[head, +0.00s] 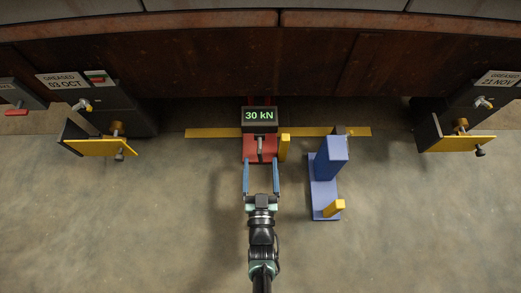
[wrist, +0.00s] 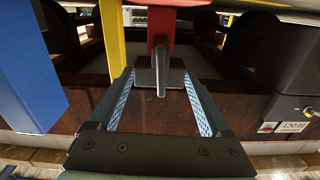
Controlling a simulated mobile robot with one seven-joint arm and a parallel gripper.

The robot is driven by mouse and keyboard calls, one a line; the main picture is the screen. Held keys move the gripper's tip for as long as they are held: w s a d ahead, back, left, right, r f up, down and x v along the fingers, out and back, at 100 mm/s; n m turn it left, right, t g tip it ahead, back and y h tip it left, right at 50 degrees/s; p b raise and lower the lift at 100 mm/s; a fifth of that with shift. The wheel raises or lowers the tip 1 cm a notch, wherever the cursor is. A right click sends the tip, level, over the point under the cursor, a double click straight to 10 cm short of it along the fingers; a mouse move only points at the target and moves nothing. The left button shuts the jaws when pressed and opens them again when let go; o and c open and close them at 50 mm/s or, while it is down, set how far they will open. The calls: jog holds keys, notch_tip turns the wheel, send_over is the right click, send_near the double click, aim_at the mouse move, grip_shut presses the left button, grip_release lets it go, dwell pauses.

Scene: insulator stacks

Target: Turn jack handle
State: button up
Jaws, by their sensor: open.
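The red jack (head: 250,154) stands on the floor below a dark display reading 30 kN (head: 261,116). Its short grey handle (head: 261,147) sticks out on the side facing me. My gripper (head: 261,161) is open, its two blue fingers pointing at the jack with the handle centred between their lines. In the wrist view the handle (wrist: 161,84) shows as a grey pin on a grey plate, between the open fingertips of my gripper (wrist: 157,76) with space on both sides. I cannot tell how deep it reaches between them. The jack's red body (wrist: 172,20) is above it there.
A yellow post (head: 284,147) stands close to the jack's right. A blue bracket (head: 323,182) with a yellow block (head: 333,208) stands further right. Dark units with yellow plates (head: 100,146) (head: 455,144) flank the scene. A rusty wall (head: 190,65) runs behind. The near floor is clear.

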jog(key=s+p, duration=0.2)
jog(key=s, duration=0.6)
jog(key=shift+s, duration=0.2)
